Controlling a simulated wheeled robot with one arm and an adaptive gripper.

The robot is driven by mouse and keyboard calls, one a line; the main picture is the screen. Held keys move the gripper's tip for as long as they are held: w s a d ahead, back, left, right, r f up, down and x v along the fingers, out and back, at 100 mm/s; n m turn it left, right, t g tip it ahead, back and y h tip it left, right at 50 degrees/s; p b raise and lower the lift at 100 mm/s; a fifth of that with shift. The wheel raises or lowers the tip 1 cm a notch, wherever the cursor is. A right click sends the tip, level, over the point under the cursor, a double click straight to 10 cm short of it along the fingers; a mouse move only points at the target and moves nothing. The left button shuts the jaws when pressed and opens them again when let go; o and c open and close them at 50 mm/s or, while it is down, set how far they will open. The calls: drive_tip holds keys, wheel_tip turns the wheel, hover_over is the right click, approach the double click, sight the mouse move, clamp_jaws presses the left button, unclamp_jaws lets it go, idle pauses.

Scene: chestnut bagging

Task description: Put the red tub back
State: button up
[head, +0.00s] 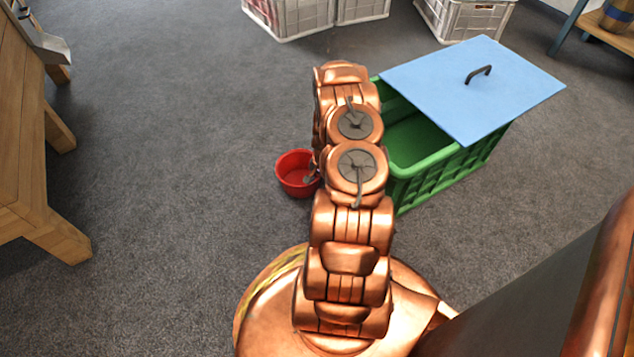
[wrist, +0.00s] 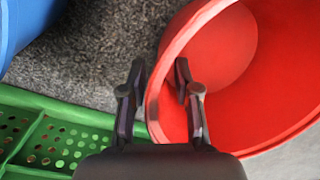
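The red tub (head: 294,180) is round and open-topped, left of my arm in the head view; I cannot tell there whether it rests on the floor. In the wrist view the tub (wrist: 275,100) fills the right side, its opening facing the camera. My gripper (wrist: 160,75) is open across the tub's wall, with one finger outside and one inside. A gap shows between the left finger and the wall. In the head view my gripper (head: 313,177) is mostly hidden by my arm, at the tub's right rim.
A green crate (head: 445,172) stands right of my arm, partly covered by a blue lid (head: 440,75) with a black handle. A blue curved thing (wrist: 22,25) shows in the wrist view. Grey crates (head: 300,18) stand behind. A wooden bench (head: 22,130) is left; the carpet between is clear.

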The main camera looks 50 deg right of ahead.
drive_tip(key=r+p, duration=0.1)
drive_tip(key=r, duration=0.2)
drive_tip(key=d+r+p, duration=0.1)
drive_tip(key=r+p, duration=0.1)
drive_tip(key=r, duration=0.2)
drive_tip(key=s+r+p, duration=0.1)
drive_tip(key=r, duration=0.3)
drive_tip(key=shift+d+p, duration=0.15)
drive_tip(key=shift+p, duration=0.2)
drive_tip(key=shift+w+r, duration=0.1)
drive_tip(key=shift+r, duration=0.4)
drive_tip(key=w+a+r+n+g, duration=0.1)
drive_tip(key=w+a+r+n, duration=0.3)
drive_tip(key=a+r, duration=0.95)
drive_tip(key=s+a+r+n+g, duration=0.1)
drive_tip(key=s+a+r+n, duration=0.3)
drive_tip(key=a+r, duration=0.9)
drive_tip(key=s+a+r+n, duration=0.2)
drive_tip(key=s+a+r, duration=0.2)
drive_tip(key=s, duration=0.3)
drive_tip(key=s+a+r+n+g, duration=0.1)
drive_tip(key=s+a+r+n, duration=0.2)
drive_tip(key=s, duration=0.4)
drive_tip(key=s+a+r+n+g+h, duration=0.1)
drive_tip(key=s+a+r+n, duration=0.2)
drive_tip(key=s+a+r, duration=0.3)
drive_tip(key=shift+s+a, duration=0.3)
drive_tip(key=shift+s, duration=0.8)
drive_tip(key=shift+r, duration=0.1)
